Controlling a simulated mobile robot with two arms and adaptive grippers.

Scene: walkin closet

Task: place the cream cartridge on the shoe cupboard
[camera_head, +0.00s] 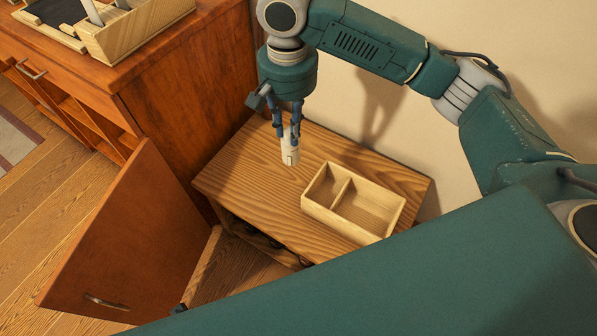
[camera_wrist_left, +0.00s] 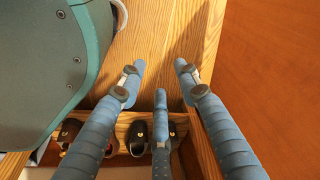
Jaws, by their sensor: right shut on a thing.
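The cream cartridge (camera_head: 289,153) is a small pale cylinder, held upright by my right gripper (camera_head: 287,127), which is shut on it. It is over the left part of the light-wood shoe cupboard's top (camera_head: 240,170), left of a small box. I cannot tell whether its lower end touches the top. My left gripper (camera_wrist_left: 158,82) shows in the left wrist view with its blue fingers spread and nothing between them. Beyond them are the cupboard's wood (camera_wrist_left: 152,50) and shoes (camera_wrist_left: 139,138) inside it. The left gripper is hidden in the head view.
A two-compartment open wooden box (camera_head: 320,212) stands on the cupboard top. A reddish cabinet (camera_head: 185,100) stands close on the left, its door (camera_head: 125,240) swung open. A wooden holder (camera_head: 135,30) sits on that cabinet. The wall is behind. Bare cupboard top surrounds the cartridge.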

